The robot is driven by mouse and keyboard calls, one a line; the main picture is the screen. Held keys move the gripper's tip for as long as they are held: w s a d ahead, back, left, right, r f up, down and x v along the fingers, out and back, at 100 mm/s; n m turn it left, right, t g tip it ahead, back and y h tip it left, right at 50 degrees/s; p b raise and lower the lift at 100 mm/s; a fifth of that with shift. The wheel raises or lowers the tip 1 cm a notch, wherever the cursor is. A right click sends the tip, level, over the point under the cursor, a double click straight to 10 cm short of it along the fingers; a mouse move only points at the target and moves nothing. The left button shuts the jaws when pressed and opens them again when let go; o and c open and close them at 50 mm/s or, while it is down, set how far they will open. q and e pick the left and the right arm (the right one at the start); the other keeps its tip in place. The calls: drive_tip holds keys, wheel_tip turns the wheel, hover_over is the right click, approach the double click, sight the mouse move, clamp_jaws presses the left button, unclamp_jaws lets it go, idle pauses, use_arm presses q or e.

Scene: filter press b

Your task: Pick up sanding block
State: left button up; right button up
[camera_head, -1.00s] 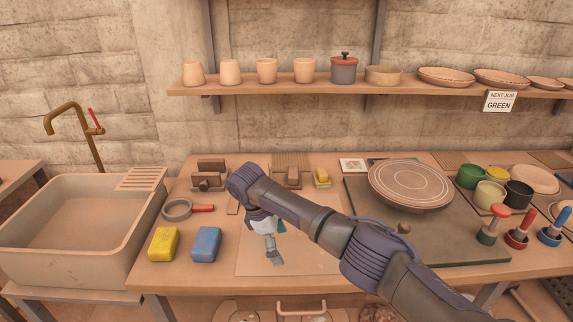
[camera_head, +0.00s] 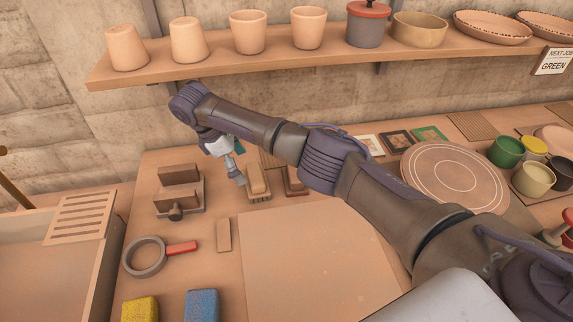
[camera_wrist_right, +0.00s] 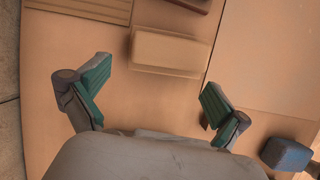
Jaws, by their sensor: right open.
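A tan block (camera_head: 257,182) with a lighter rounded top and a darker lower band lies on the workbench behind the large board; it looks like the sanding block, though I cannot be sure. In the right wrist view the tan block (camera_wrist_right: 170,52) lies ahead of my fingers, roughly centred between them. My right gripper (camera_head: 238,178) is beside the block's left end in the head view. Its two teal-padded fingers (camera_wrist_right: 153,92) are apart with nothing held. My left gripper is not in view.
A brown stepped block (camera_head: 178,190) stands left of the gripper. A ring-shaped tool with a red handle (camera_head: 181,248), a flat wooden strip (camera_head: 223,235) and yellow (camera_head: 140,309) and blue (camera_head: 202,305) sponges lie nearer. A shelf (camera_head: 230,66) with cups runs above. The large board (camera_head: 310,260) is bare.

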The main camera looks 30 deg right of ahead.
drive_tip(key=p, duration=0.4)
approach(295, 172)
drive_tip(key=x, duration=0.5)
drive_tip(key=shift+w+a+f, duration=0.2)
drive_tip(key=shift+w, duration=0.15)
drive_tip(key=shift+s+d, duration=0.1)
drive_tip(key=shift+d, duration=0.15)
drive_tip(key=shift+s+d+f, duration=0.15)
drive_tip(key=shift+d+f, duration=0.1)
drive_tip(key=shift+f, duration=0.2)
drive_tip(key=x, duration=0.4)
drive_tip(key=shift+d+f+p, duration=0.1)
drive_tip(key=shift+f+p, duration=0.05)
drive_tip(key=shift+p, duration=0.25)
drive_tip(key=shift+c, duration=0.3)
drive_tip(key=c, duration=0.8)
drive_tip(key=shift+c, duration=0.2)
